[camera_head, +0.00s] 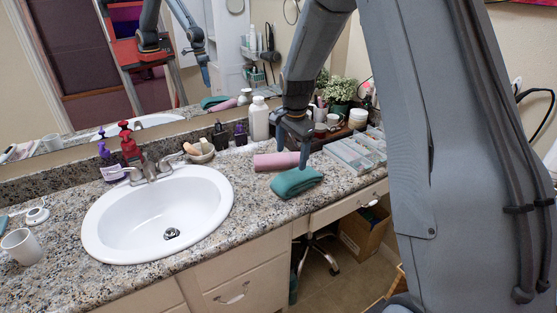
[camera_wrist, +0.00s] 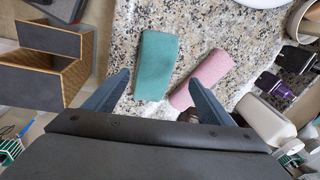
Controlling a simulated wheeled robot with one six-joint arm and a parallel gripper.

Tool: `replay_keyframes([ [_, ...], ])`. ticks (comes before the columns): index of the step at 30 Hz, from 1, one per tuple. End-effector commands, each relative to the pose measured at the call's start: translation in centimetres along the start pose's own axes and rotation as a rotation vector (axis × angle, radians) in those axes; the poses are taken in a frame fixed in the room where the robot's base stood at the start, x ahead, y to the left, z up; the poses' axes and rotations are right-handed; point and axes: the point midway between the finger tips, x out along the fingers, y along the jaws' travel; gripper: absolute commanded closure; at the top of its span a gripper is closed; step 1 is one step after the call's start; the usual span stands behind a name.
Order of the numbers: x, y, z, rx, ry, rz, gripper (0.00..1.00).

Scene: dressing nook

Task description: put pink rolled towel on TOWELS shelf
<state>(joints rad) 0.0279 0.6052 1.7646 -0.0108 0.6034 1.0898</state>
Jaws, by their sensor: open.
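The pink rolled towel (camera_head: 276,161) lies on the granite counter, right of the sink, behind a folded teal towel (camera_head: 297,181). In the wrist view the pink towel (camera_wrist: 203,78) lies tilted, right of the teal towel (camera_wrist: 155,65). My gripper (camera_head: 292,150) is open above the counter, over the two towels. In the wrist view its fingers (camera_wrist: 160,85) stand apart with both towels showing between them. The right finger overlaps the lower end of the pink towel in the picture; I cannot tell if they touch. No shelf labelled TOWELS can be made out.
A white sink (camera_head: 158,215) fills the counter's middle. A white bottle (camera_head: 259,119) and dark bottles (camera_head: 240,133) stand behind the towels. A white cup (camera_head: 21,246) stands at the left.

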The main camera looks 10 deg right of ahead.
Motion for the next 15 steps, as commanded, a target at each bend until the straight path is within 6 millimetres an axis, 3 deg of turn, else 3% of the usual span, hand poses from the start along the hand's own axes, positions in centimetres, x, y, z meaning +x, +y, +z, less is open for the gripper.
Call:
replay_keyframes([
  [3, 2.0, -4.0, -2.6, 0.206, 0.012, -0.021, 0.23],
  [6, 3.5, -6.4, -4.2, 0.355, 0.018, -0.039, 0.23],
  [10, 4.7, -8.4, -5.6, 0.485, 0.021, -0.056, 0.23],
  [15, 5.6, -9.3, -6.2, 0.549, 0.022, -0.065, 0.23],
])
